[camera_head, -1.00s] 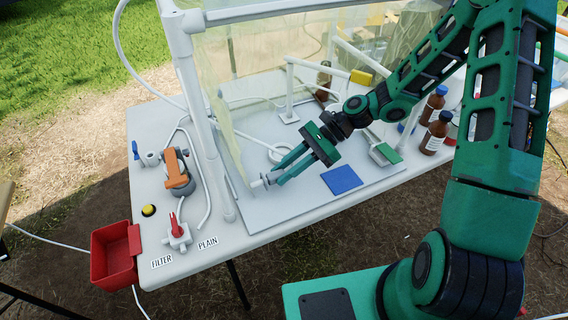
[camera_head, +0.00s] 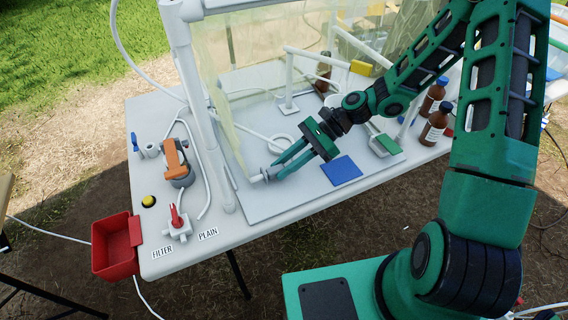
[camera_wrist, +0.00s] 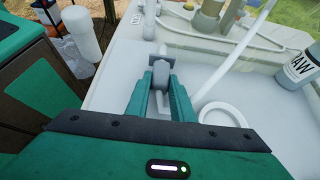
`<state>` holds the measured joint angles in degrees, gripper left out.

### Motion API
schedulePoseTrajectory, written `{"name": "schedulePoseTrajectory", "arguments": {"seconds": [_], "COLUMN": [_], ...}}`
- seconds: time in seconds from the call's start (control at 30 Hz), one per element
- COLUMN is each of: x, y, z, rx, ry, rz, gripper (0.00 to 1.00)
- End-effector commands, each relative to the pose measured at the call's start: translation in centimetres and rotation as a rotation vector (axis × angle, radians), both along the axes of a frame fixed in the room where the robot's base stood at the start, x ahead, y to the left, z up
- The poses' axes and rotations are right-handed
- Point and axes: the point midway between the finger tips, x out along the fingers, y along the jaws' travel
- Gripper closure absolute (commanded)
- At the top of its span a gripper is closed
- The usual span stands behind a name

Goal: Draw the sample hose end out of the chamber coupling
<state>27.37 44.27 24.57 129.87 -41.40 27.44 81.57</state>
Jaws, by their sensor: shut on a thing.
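My gripper (camera_head: 273,175) is low at the left front of the chamber, its green fingers pointing left. In the wrist view my gripper (camera_wrist: 161,98) is shut on a small grey fitting (camera_wrist: 161,72), which looks like the sample hose end. A grey flanged piece, seemingly the chamber coupling (camera_wrist: 150,57), is right at the fitting's far end. In the head view a pale stub (camera_head: 256,178) shows just past the fingertips. I cannot tell how far the hose end sits inside the coupling, or whether it is clear of it. The fingers hide part of the fitting.
White chamber posts (camera_head: 203,110) and clear sheeting stand close left. A red-handled valve (camera_head: 177,222), an orange-topped device (camera_head: 175,160) and a red bin (camera_head: 112,250) are further left. Brown bottles (camera_head: 436,123) stand right.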

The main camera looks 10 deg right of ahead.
Motion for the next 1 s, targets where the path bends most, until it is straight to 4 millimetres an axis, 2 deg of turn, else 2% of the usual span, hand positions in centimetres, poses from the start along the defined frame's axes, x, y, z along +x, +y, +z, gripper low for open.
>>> {"name": "schedulePoseTrajectory", "arguments": {"seconds": [1.0], "x": [-0.1], "y": [0.1], "z": [-1.9], "rx": [-0.004], "ry": [0.003], "rz": [0.002], "gripper": [0.97]}}
